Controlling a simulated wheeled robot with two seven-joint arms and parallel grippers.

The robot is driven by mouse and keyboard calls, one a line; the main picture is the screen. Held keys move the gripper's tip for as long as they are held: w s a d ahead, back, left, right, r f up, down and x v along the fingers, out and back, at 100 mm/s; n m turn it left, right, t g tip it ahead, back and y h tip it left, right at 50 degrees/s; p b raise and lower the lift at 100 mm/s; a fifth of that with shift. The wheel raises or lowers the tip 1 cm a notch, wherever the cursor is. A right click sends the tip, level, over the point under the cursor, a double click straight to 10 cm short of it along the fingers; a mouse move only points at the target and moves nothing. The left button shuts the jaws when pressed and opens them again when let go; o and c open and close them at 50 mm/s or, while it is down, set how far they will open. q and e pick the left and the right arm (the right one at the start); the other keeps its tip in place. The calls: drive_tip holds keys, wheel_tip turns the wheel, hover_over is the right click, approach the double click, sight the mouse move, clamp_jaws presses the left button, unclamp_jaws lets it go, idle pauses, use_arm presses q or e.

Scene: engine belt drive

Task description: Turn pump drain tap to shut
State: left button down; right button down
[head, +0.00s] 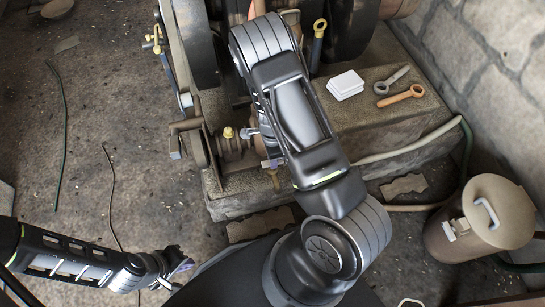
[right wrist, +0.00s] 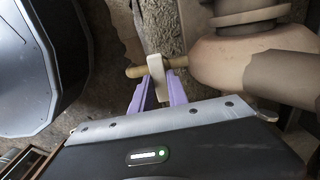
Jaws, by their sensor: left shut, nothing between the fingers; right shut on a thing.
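In the right wrist view the drain tap shows as a brass-coloured bar (right wrist: 135,71) with a pale cream handle (right wrist: 155,65) standing across it. My right gripper (right wrist: 158,78) has its purple fingers shut on this handle. The rounded, dull pinkish pump body (right wrist: 235,62) is just to the right of the tap. In the head view my right arm covers the tap and most of the gripper; only a small purple bit (head: 272,163) shows beside the arm. My left gripper (head: 183,264) is shut and empty, low at the left over the floor, away from the engine.
The engine stands on a stone plinth (head: 390,125) that carries a white block (head: 346,84), a grey spanner-like part (head: 390,80) and an orange one (head: 401,96). A lidded brown bin (head: 460,240) stands at the right. A stone wall closes the right side. The left floor is mostly clear.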

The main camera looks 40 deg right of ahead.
idle(0.3)
drive_tip(key=c, duration=1.3)
unclamp_jaws()
drive_tip(key=shift+r, duration=0.1)
wheel_tip(320, 180, up, 8)
drive_tip(key=p, duration=0.2)
drive_tip(key=shift+f+p, duration=0.2)
drive_tip(key=shift+p, duration=0.15)
